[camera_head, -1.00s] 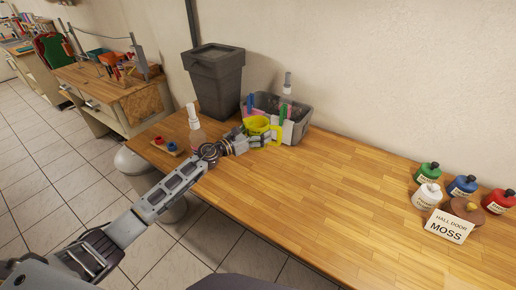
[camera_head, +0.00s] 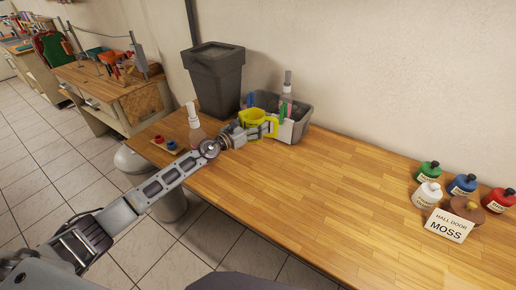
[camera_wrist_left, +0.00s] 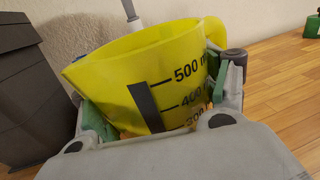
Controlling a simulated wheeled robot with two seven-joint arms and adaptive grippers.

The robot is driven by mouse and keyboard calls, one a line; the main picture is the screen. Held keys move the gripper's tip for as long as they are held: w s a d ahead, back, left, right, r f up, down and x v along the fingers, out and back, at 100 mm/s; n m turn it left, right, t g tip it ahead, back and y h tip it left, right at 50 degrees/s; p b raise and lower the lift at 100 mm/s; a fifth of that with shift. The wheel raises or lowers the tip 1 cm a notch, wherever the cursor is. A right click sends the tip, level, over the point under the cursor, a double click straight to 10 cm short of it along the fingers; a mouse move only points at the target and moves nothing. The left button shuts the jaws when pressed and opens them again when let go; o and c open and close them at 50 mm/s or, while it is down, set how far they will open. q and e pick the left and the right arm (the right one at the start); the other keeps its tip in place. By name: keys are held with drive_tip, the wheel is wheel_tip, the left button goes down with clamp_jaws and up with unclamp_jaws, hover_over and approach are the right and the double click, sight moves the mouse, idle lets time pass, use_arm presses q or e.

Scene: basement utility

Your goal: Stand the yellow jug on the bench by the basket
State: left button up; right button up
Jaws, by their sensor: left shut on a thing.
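The yellow jug (camera_head: 252,117) is in front of the grey basket (camera_head: 298,128) on the wooden bench (camera_head: 320,175). In the left wrist view the jug (camera_wrist_left: 150,70) shows black volume marks and its handle on the right, and it leans in the picture. My left gripper (camera_head: 256,130) is shut on the jug, with a finger on each side of it in the left wrist view (camera_wrist_left: 160,115). The jug's base is hidden by the gripper, so I cannot tell whether it touches the bench. My right gripper is not in view.
A spray bottle (camera_head: 194,122) stands left of my left gripper, near small red and blue items on a tray (camera_head: 165,146). A dark grey bin (camera_head: 214,85) stands behind. The bench's middle is clear.

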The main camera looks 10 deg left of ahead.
use_arm(q)
drive_tip(key=shift+f+b, duration=0.45)
drive_tip(key=shift+f, duration=0.2)
drive_tip(key=shift+f+b, duration=1.4)
drive_tip(key=shift+f, duration=1.05)
drive_tip(key=shift+f+b, duration=0.1)
drive_tip(key=shift+b, duration=0.2)
drive_tip(key=shift+f+b, duration=0.35)
drive_tip(key=shift+f, duration=0.2)
drive_tip(key=shift+f+b, duration=0.4)
drive_tip(key=shift+f, duration=0.8)
